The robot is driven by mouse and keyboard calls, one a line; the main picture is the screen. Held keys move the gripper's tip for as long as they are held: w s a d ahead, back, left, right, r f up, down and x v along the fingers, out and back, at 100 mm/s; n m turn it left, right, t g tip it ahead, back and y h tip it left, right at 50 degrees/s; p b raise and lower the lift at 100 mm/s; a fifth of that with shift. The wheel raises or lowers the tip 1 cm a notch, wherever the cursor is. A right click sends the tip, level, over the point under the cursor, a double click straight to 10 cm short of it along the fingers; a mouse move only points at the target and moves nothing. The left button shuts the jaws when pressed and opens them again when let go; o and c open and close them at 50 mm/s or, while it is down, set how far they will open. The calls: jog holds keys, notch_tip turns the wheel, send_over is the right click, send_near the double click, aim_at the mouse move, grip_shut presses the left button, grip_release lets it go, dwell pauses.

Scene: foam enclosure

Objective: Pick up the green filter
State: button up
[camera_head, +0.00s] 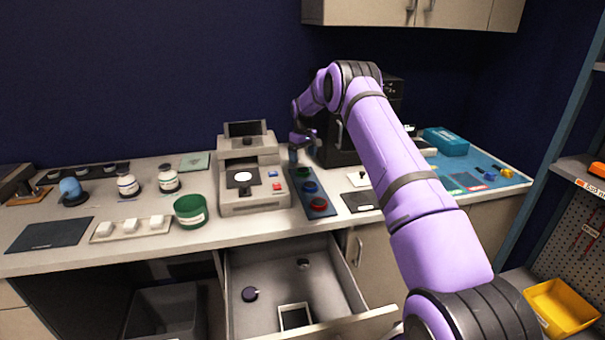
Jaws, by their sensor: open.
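A dark blue strip-shaped tray (313,194) on the counter bears a row of round filters. The green filter (304,172) is at the far end, with a blue filter (310,187) in the middle and a red filter (318,204) at the near end. My gripper (303,147) is open, above the far end of the tray and close to the green filter. The gap between them is hard to judge. The fingers are small and dark here, and the green filter is partly hard to make out.
A beige instrument (250,200) stands just left of the tray. A black machine (345,150) stands behind my arm. A green tub (190,211) and white bottles (168,179) are to the left. An open drawer (352,300) juts out below the counter.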

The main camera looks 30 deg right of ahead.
aim_at(304, 170)
notch_tip(304, 170, down, 7)
jog(key=shift+s+d+r, duration=0.1)
jog(key=shift+r, duration=0.1)
jog(key=c, duration=1)
